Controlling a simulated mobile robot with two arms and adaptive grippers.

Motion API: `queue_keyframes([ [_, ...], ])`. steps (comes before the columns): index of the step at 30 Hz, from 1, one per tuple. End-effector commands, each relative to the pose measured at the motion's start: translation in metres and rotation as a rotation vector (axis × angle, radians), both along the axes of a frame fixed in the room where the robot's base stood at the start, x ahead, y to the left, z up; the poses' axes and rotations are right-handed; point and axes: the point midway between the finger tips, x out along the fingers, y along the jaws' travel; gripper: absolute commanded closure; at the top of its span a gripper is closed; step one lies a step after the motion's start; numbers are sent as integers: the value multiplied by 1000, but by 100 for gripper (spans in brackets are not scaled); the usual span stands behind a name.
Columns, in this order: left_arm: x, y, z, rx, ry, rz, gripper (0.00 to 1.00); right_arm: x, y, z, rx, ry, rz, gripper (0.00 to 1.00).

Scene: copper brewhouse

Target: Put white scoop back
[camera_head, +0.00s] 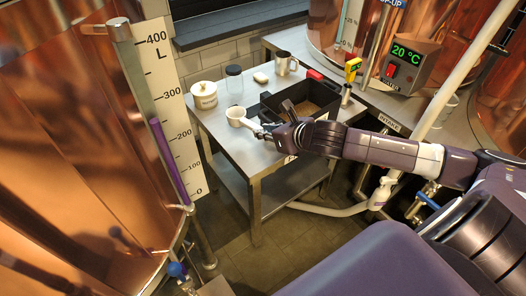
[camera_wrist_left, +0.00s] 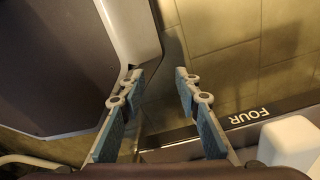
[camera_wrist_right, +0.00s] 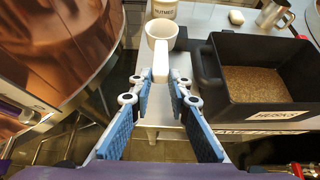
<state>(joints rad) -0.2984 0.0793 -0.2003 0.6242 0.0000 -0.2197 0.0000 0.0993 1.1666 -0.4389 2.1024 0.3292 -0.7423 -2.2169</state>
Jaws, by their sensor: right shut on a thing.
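The white scoop (camera_head: 235,116) is at the end of my right gripper (camera_head: 268,131), over the left part of the steel table. In the right wrist view the scoop (camera_wrist_right: 161,32) has its round cup pointing away from me, and its handle lies between the fingertips of my right gripper (camera_wrist_right: 167,78), which is shut on it. I cannot tell whether the cup touches the table. The scoop looks empty. My left gripper (camera_wrist_left: 158,75) shows only in its own wrist view, open and empty above the floor.
Copper tanks stand left and right.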

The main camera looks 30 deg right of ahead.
Motion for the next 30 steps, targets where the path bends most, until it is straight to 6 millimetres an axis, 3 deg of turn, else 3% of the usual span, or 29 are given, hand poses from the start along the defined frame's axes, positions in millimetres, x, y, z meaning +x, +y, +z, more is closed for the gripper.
queue_keyframes([
  [3, 0, 0, -2, 0, 0, 0, 70, 0, 1, -26, 4, 0, 0, 100],
  [10, -2, 1, -4, 1, 3, 0, 70, 1, 0, -46, 2, -2, 0, 100],
  [16, -3, 1, -7, 2, 5, 1, 70, 0, 1, -77, 3, 0, -1, 100],
  [29, -4, 1, -7, 2, 7, 1, 70, 0, 0, -85, -1, -2, 2, 100],
  [30, -4, 1, -8, 2, 7, 0, 70, 0, 0, -86, -1, -1, 1, 82],
])
